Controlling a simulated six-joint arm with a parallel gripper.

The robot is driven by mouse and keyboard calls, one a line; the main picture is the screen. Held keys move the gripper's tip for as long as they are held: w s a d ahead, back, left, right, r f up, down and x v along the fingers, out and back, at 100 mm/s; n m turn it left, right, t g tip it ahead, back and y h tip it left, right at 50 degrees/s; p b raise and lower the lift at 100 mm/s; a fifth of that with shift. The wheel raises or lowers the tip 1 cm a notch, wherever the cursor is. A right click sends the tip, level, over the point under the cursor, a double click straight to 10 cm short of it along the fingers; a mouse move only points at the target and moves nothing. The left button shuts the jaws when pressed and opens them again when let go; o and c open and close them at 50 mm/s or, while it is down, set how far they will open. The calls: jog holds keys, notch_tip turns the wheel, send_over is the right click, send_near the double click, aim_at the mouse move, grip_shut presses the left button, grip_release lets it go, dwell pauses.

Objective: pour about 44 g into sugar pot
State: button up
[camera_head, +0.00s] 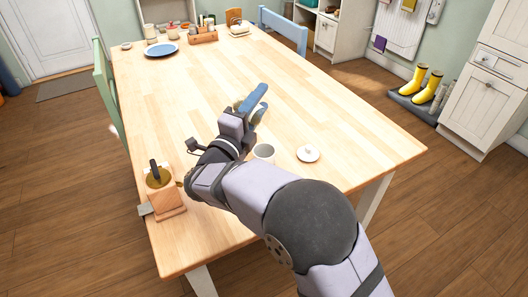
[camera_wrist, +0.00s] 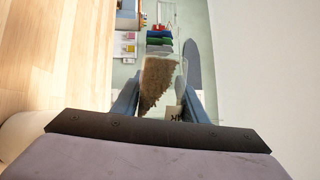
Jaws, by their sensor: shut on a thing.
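My gripper (camera_head: 252,104) is over the middle of the table, its blue fingers shut on a clear container (camera_wrist: 158,82) of brown grains. In the wrist view my gripper (camera_wrist: 159,100) has one finger on each side of it. The grains lie slanted against one side, so the container looks tilted relative to the camera. In the head view the container is hard to make out. A small whitish open pot (camera_head: 264,151), likely the sugar pot, stands on the table just right of my wrist, partly behind my arm. Its inside is not clear. No falling grains show.
A white lid with a knob (camera_head: 308,153) lies right of the pot. A wooden grinder-like box (camera_head: 162,188) stands at the near left table edge. A blue plate (camera_head: 161,50), jars and a wooden caddy (camera_head: 202,35) are at the far end. The table's middle is clear.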

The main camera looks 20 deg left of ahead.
jog(key=shift+s+d+r+m+t+h+b, duration=0.15)
jog(key=shift+m+b, duration=0.45)
jog(key=shift+b, duration=0.7)
jog(key=shift+s+d+r+m+t+h+b, duration=0.2)
jog(key=shift+m+b, duration=0.4)
jog(key=shift+b, duration=0.7)
jog(key=shift+d+f+m+h+b, duration=0.1)
jog(key=shift+f+m+h+b, duration=0.3)
jog(key=shift+b, duration=0.9)
jog(key=n+p, duration=0.1)
jog(key=p, duration=0.2)
jog(key=n+y+p, duration=0.1)
jog(key=p, duration=0.2)
jog(key=a+n+p, duration=0.1)
jog(key=p, duration=0.2)
jog(key=shift+w+n+y, duration=0.25)
jog(key=shift+w+n, duration=0.1)
jog(key=shift+n, duration=0.05)
jog(key=g+p, duration=0.1)
jog(key=p, duration=0.2)
jog(key=shift+w+a+n, duration=0.1)
jog(key=shift+n, duration=0.3)
